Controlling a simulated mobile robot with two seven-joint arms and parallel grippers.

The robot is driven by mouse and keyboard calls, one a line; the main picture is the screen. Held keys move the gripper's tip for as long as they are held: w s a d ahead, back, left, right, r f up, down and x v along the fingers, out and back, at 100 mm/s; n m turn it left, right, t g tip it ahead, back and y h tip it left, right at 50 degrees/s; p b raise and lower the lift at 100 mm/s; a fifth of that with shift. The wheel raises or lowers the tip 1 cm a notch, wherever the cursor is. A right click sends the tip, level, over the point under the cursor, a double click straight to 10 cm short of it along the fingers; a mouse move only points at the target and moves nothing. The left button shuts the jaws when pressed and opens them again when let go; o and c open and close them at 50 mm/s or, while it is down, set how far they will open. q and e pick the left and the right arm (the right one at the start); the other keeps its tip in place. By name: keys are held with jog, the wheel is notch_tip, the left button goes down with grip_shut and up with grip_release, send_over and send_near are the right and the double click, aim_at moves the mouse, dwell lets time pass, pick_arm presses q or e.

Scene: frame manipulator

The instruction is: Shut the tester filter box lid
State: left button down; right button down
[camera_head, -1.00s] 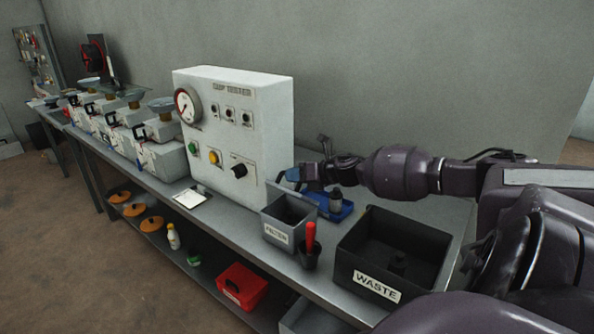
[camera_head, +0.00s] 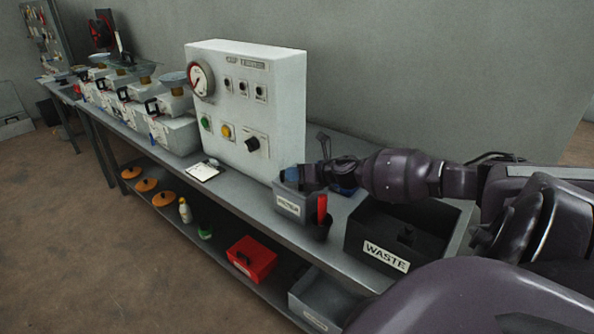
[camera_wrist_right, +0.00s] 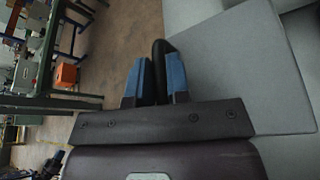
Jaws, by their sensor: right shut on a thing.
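The tester (camera_head: 245,105) is a white cabinet with a gauge, buttons and a knob, standing on the bench. My right gripper (camera_head: 292,175) is at its lower right corner, just over a grey labelled bin (camera_head: 291,207). In the right wrist view, the blue-padded fingers of the right gripper (camera_wrist_right: 157,82) are shut on a black handle-like bar (camera_wrist_right: 159,56). A flat grey panel (camera_wrist_right: 250,70) lies right beside it; I cannot tell whether it is the filter box lid. In the head view the gripper and arm hide this area. My left gripper is not in view.
A black WASTE bin (camera_head: 375,235) stands to the right on the bench, close under my right arm. A dark cup with a red-handled tool (camera_head: 322,210) is in front. A red box (camera_head: 251,258) is on the lower shelf.

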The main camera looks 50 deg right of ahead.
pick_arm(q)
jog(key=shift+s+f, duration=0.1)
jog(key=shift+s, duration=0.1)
pick_arm(e)
jog(key=shift+s+a+f, duration=0.2)
jog(key=shift+a+f, duration=0.25)
jog(key=shift+f, duration=0.1)
jog(key=c, duration=1.1)
grip_release()
jog(key=shift+w+a, duration=0.1)
jog(key=shift+a, duration=0.05)
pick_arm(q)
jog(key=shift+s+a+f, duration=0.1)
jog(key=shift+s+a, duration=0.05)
pick_arm(e)
jog(key=shift+r, duration=0.1)
jog(key=shift+d+r, duration=0.15)
jog(key=shift+d, duration=0.05)
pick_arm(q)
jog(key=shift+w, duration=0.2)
pick_arm(e)
jog(key=shift+s+d+r, duration=0.15)
jog(key=shift+s+d, duration=0.1)
jog(key=shift+s, duration=0.2)
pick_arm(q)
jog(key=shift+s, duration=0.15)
pick_arm(e)
jog(key=v, duration=0.9)
jog(key=shift+s+r, duration=0.2)
jog(key=shift+s, duration=0.1)
